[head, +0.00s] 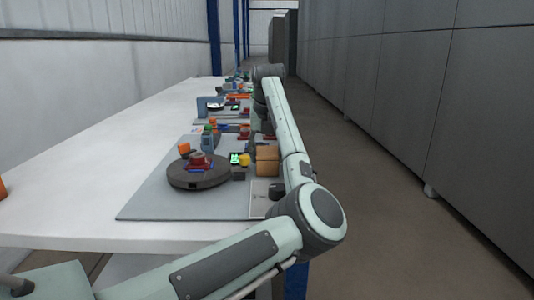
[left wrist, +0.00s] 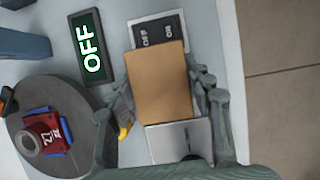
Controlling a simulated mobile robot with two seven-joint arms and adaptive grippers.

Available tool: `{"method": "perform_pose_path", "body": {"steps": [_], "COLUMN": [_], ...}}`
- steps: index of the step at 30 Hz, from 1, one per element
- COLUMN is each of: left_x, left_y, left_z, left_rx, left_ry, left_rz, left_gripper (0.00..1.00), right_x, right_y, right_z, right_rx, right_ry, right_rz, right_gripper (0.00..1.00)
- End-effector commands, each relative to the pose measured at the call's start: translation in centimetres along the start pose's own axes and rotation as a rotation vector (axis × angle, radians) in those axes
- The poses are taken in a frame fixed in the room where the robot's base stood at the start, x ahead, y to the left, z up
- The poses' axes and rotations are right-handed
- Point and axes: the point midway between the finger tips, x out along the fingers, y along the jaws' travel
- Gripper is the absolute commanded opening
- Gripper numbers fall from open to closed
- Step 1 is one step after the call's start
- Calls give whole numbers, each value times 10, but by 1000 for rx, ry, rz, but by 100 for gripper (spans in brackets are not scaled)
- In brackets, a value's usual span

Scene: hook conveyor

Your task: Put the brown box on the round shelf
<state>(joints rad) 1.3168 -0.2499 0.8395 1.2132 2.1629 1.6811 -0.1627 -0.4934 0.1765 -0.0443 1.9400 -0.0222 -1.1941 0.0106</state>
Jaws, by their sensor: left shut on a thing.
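The brown box (head: 266,154) is near the right edge of the grey mat in the head view. In the left wrist view the brown box (left wrist: 163,85) lies between the two fingers of my left gripper (left wrist: 163,100), which is shut on it. In the head view my left gripper (head: 266,132) is small and partly hidden by my arm. The round shelf (head: 185,182) is a dark grey disc left of the box. It also shows at the lower left of the left wrist view (left wrist: 70,92), bearing a red and blue part. Whether the box touches the surface beneath, I cannot tell.
A lit OFF sign (left wrist: 91,46) stands left of the box. A black switch panel (left wrist: 158,29) and a grey plate (left wrist: 180,140) lie partly under or beside it. A yellow thing (head: 245,160) is close by. More stations line the white table (head: 110,130).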

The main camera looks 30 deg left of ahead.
Motion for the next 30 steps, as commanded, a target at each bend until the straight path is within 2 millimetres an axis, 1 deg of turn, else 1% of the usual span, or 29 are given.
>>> {"method": "perform_pose_path", "body": {"steps": [7,8,12,20,23,26,29,30], "left_x": [3,2,2,2,-2,-12,-31,-40], "left_y": [0,0,0,0,0,-1,-2,-1], "left_z": [-1,-1,-1,-1,1,2,1,1], "left_rx": [0,0,0,0,0,0,-1,-1], "left_ry": [-1,0,0,0,-1,-4,-5,-5], "left_rz": [-1,-1,0,0,0,-1,-3,-3], "left_gripper": [18,55,72,72,72,72,72,72], "right_x": [-1,-3,-7,-8,-10,-1,0,-1], "right_y": [-1,-1,-1,-2,-2,-2,-3,-3], "right_z": [-2,-4,-8,-9,-9,-3,0,0], "right_rx": [-1,-1,-1,1,1,1,1,1], "right_ry": [5,6,18,20,20,8,-3,-3], "right_rz": [0,0,0,-2,-3,-3,-3,-2], "right_gripper": [72,72,72,72,72,72,72,72]}}
